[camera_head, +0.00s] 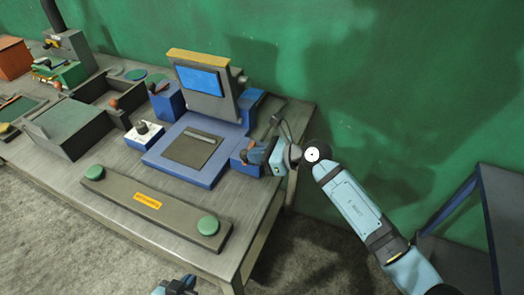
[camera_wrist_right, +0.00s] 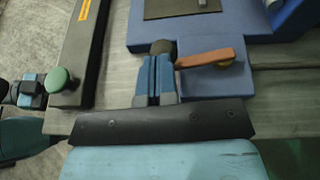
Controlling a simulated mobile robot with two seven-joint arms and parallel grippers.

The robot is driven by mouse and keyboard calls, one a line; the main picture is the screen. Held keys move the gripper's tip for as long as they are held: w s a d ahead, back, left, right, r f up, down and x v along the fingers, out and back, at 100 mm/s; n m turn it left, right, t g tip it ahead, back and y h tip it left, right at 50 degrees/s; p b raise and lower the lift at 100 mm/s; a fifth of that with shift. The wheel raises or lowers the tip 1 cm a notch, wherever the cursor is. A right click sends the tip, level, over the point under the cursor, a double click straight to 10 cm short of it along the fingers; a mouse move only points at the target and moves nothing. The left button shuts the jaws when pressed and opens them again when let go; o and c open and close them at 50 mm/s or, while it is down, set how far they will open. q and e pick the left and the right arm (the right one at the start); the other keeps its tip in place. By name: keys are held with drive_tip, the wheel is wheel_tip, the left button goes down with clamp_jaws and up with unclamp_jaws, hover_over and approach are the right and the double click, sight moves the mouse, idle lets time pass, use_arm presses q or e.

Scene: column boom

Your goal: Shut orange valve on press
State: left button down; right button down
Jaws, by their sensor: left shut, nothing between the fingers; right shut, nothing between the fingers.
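The press (camera_head: 190,150) is a blue machine with a grey upright and blue screen, near the table's right end. The orange valve lever (camera_wrist_right: 212,58) shows in the right wrist view, on a brass-coloured pivot on a blue block of the press. It lies crosswise in that picture. In the head view my gripper largely hides it. My right gripper (camera_head: 250,155) is shut and empty at the press's right side. In the wrist view its fingertips (camera_wrist_right: 158,62) are just left of the lever's free end; I cannot tell whether they touch. My left gripper (camera_head: 176,287) is shut and empty, in front of the table.
A long dark bar with two green buttons (camera_head: 152,208) lies along the table's front. A blue-framed stand (camera_head: 500,200) is at the far right.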

drive_tip(key=shift+a+f, duration=0.1)
drive_tip(key=shift+a, duration=0.6)
drive_tip(key=shift+s, duration=0.1)
drive_tip(key=shift+d, duration=0.1)
